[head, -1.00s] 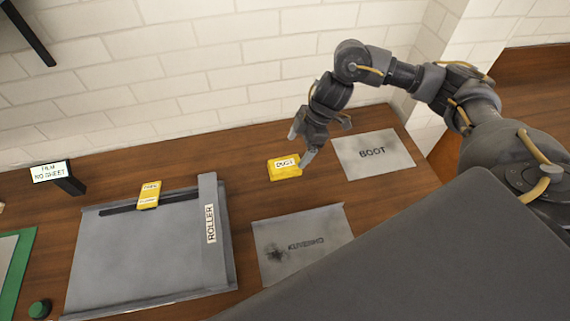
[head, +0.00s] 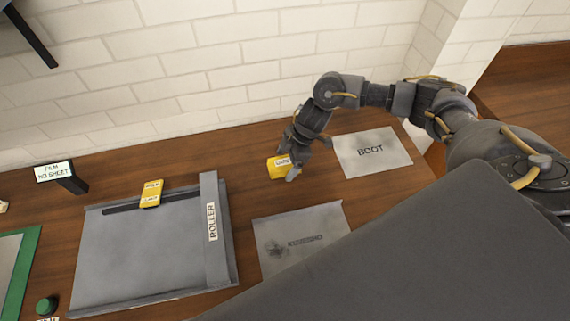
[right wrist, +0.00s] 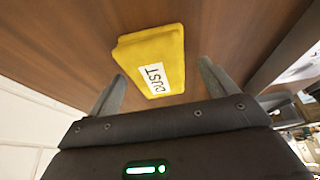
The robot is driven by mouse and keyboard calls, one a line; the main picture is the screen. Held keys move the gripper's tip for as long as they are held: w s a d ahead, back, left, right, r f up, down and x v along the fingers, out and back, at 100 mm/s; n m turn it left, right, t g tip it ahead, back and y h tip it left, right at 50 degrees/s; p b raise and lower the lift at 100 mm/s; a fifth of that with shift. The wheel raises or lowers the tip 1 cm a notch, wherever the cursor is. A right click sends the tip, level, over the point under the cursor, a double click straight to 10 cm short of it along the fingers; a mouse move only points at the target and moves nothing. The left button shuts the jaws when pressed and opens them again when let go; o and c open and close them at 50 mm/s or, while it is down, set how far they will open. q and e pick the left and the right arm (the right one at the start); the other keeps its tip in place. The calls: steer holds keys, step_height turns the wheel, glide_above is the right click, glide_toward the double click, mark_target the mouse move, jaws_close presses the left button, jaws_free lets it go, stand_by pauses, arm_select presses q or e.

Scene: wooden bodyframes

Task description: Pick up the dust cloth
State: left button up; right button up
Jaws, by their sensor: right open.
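The dust cloth (head: 277,168) is a small yellow folded block with a white label, lying on the wooden bench near the wall. In the right wrist view, the cloth (right wrist: 153,58) shows its "DUST" label and lies just beyond and between the two fingertips. My right gripper (head: 296,160) is open above and at the right side of the cloth, partly covering it in the head view. In the right wrist view, the open fingers of the gripper (right wrist: 160,88) stand on either side, with nothing clearly held. My left gripper is not in view.
A grey plate marked "BOOT" (head: 371,152) lies right of the cloth. A smudged grey plate (head: 322,222) lies in front. A grey roller tray (head: 150,250) with a yellow piece (head: 151,193) and a small sign (head: 55,172) stand to the left. The brick wall is close behind.

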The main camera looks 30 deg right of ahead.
mark_target(280, 165)
steer(key=shift+f, duration=0.2)
stand_by(0.6)
steer(key=c, duration=1.1)
steer(key=shift+r, duration=0.15)
steer(key=shift+r, duration=0.3)
steer(key=r+b, duration=0.1)
steer(key=r, duration=0.2)
steer(key=shift+a+r, duration=0.1)
steer(key=shift+a, duration=0.1)
steer(key=s+a+r, duration=0.6)
steer(key=s, duration=0.1)
steer(key=s+a+r, duration=0.3)
steer(key=shift+s+r, duration=0.2)
steer(key=shift+s, duration=0.05)
